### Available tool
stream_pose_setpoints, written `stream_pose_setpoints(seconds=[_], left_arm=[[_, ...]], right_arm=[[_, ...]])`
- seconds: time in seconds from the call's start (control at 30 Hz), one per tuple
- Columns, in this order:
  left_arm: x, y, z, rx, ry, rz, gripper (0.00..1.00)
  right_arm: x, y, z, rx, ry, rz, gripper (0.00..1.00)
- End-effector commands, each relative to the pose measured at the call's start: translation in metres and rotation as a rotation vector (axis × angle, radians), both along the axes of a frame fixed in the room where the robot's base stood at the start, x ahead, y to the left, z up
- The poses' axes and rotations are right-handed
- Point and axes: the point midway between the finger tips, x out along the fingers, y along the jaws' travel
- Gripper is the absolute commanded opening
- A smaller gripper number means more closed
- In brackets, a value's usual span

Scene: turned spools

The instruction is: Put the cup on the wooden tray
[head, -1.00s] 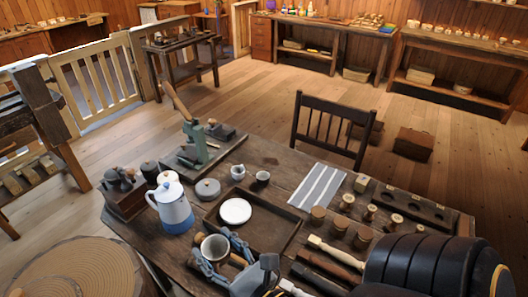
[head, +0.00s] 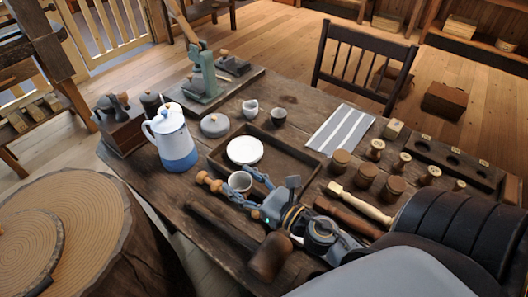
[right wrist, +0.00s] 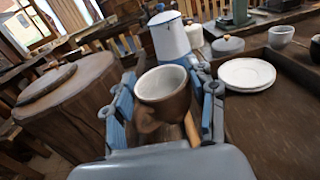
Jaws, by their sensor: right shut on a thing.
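The cup, brown outside and pale inside, shows in the head view (head: 240,182) and the right wrist view (right wrist: 163,88). It is upright between the blue-grey fingers of my right gripper (head: 249,186), which is shut on it. The fingers flank it in the right wrist view (right wrist: 163,105). The dark wooden tray (head: 295,150) lies just beyond the cup, with a white plate (head: 245,150) in it. The cup overlaps the tray's near left edge in the head view; its height above the table is unclear. My left gripper is not in view.
A white and blue pot (head: 173,140) stands left of the tray. Two small cups, one pale (head: 250,108) and one dark (head: 279,117), stand behind it. A mallet (head: 268,258) lies in front. Wooden jars (head: 367,174) stand at right. The tray's right part is bare.

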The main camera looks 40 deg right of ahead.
Motion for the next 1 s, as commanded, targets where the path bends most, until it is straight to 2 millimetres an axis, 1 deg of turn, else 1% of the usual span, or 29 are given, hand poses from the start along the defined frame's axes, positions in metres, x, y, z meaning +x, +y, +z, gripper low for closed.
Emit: stream_pose_setpoints(seconds=[0.03,0.13,0.23,0.33,0.47,0.5,0.6,0.7,0.77,0.83,0.93,1.0], left_arm=[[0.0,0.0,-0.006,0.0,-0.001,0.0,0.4],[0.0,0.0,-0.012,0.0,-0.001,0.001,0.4],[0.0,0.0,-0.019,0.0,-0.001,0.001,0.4],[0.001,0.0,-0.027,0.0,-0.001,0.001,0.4],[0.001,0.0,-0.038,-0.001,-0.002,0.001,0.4],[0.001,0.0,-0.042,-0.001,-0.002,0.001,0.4],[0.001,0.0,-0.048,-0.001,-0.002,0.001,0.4],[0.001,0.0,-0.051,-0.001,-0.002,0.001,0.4],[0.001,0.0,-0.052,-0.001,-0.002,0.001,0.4],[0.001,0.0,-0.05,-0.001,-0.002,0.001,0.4],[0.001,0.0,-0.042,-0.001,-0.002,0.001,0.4],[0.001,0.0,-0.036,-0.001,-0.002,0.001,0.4]], right_arm=[[0.009,-0.01,-0.009,-0.004,-0.001,0.022,0.23],[0.025,-0.032,-0.02,-0.004,0.002,0.073,0.23],[0.042,-0.059,-0.026,-0.003,0.008,0.118,0.23],[0.059,-0.091,-0.026,0.0,0.012,0.158,0.23],[0.08,-0.139,-0.011,0.003,0.019,0.204,0.23],[0.086,-0.154,-0.003,0.004,0.021,0.217,0.23],[0.095,-0.187,0.019,0.009,0.027,0.244,0.23],[0.098,-0.207,0.037,0.015,0.032,0.262,0.23],[0.098,-0.212,0.044,0.019,0.036,0.27,0.23],[0.096,-0.214,0.047,0.022,0.037,0.275,0.23],[0.085,-0.203,0.043,0.027,0.041,0.278,0.23],[0.073,-0.191,0.037,0.029,0.041,0.278,0.23]])
